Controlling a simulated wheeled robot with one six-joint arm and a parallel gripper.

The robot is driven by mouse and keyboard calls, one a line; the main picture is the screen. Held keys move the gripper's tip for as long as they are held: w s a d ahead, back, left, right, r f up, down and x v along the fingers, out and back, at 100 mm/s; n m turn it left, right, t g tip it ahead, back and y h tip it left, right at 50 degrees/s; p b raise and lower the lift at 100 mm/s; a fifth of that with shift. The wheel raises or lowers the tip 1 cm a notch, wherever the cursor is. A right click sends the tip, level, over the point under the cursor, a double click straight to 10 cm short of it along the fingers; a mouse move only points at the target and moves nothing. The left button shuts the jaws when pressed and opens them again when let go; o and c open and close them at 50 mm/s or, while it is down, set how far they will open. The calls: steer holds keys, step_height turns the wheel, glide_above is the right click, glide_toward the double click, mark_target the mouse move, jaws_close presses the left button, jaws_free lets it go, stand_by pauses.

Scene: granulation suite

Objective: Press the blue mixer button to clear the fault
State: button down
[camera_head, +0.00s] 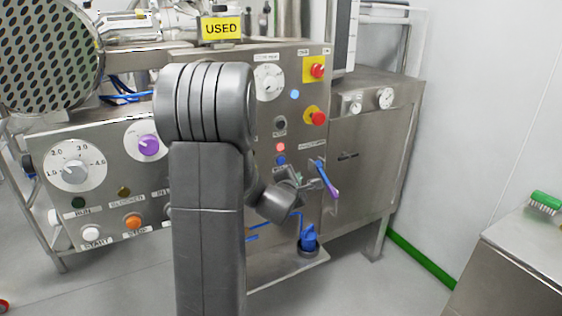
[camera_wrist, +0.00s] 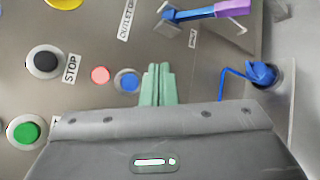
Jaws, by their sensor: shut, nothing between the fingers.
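The blue button (camera_head: 281,160) sits on the steel control panel, just below a lit red lamp (camera_head: 280,147). In the wrist view the blue button (camera_wrist: 127,80) has a pale ring, and the red lamp (camera_wrist: 100,75) is to its left. My gripper (camera_wrist: 159,68) is shut and empty, its green fingertips to the right of the button. In the head view my gripper (camera_head: 297,177) is low and slightly right of the button, close to the panel. I cannot tell whether the fingertips touch the panel; they appear clear of the button.
A blue and purple lever (camera_head: 328,180) juts out right of my gripper. A blue valve (camera_head: 308,238) is lower down. A black button (camera_wrist: 44,62) marked STOP and a green button (camera_wrist: 26,131) are nearby. Red emergency buttons (camera_head: 317,118) are higher. Floor at right is clear.

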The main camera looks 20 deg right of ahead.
mark_target(282, 164)
steer(key=w+p, duration=0.4)
steer(key=w, duration=0.4)
steer(key=shift+a, duration=0.35)
steer(key=shift+w+p, duration=0.2)
steer(key=shift+p, duration=0.25)
stand_by(1.3)
steer(key=shift+w, duration=0.2)
steer(key=shift+w+p, duration=0.45)
steer(key=shift+p, duration=0.25)
stand_by(0.4)
steer(key=shift+s, duration=0.15)
stand_by(0.3)
steer(key=shift+s, duration=0.7)
steer(key=shift+b, duration=0.3)
